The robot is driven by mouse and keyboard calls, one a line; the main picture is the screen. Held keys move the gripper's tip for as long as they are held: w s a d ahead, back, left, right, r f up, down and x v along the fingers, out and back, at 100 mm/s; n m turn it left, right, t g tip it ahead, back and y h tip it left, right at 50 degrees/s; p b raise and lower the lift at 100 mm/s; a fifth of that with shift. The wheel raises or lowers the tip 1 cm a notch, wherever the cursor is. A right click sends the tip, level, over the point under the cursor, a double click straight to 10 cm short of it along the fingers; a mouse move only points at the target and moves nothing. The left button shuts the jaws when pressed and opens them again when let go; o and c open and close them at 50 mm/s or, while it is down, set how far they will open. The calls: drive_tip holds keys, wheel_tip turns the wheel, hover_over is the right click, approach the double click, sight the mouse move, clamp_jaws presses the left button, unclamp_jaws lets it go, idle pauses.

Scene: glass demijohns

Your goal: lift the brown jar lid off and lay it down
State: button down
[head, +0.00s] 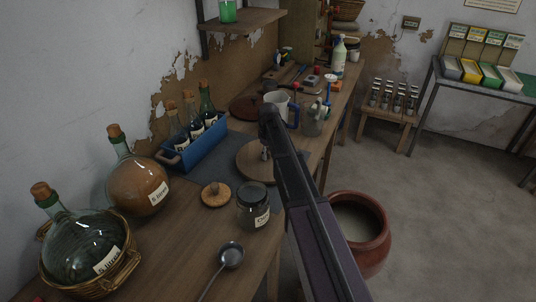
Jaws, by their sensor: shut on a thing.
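My gripper (265,154) points down at the end of my dark arm, shut at the middle of a round brown wooden lid (246,166). The grip itself is small and partly hidden by the arm. The lid is level, over the bench beside the blue bottle carrier; I cannot tell whether it touches the bench or hangs just above. A large reddish-brown jar (371,253) stands open on the floor at the right, with pale contents. My arm hides part of its left side.
The bench (180,240) holds a dark labelled glass jar (252,209), a small wooden lid (215,195), a ladle (231,256), two corked demijohns (139,186) at left and the blue carrier (196,148). A reddish-brown disc (243,108) and a mug (278,98) stand farther back.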

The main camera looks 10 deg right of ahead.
drive_tip(key=shift+f, duration=0.15)
drive_tip(key=shift+c, duration=1.2)
unclamp_jaws()
drive_tip(key=shift+r, duration=0.2)
